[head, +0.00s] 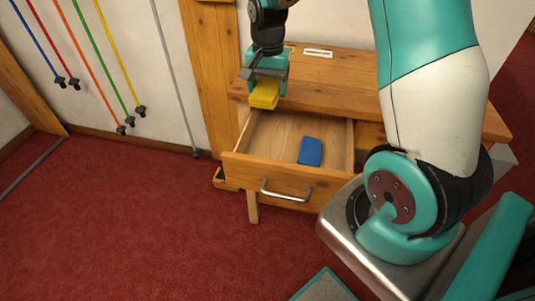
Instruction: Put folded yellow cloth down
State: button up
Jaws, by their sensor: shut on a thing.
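The folded yellow cloth (264,97) is held in my gripper (266,84), which is shut on it. The gripper points down above the back left part of the open drawer (257,169). Parts of the cloth are hidden behind the jaws. I cannot tell from this one view how high the cloth is above the drawer floor.
A blue folded item (310,151) lies in the right part of the drawer. The wooden bench top (345,85) holds a small white label-like piece (318,53). Several coloured cords hang on the left wall. The red carpet (130,220) is clear at left.

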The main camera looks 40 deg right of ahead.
aim_at(269, 148)
notch_tip(269, 148, down, 19)
jog(key=shift+f, duration=0.1)
jog(key=shift+f+b, duration=0.1)
jog(key=shift+b, duration=0.25)
jog(key=shift+f, duration=0.15)
jog(key=o, duration=1)
jog(key=shift+c, duration=0.2)
jog(key=shift+s, duration=0.15)
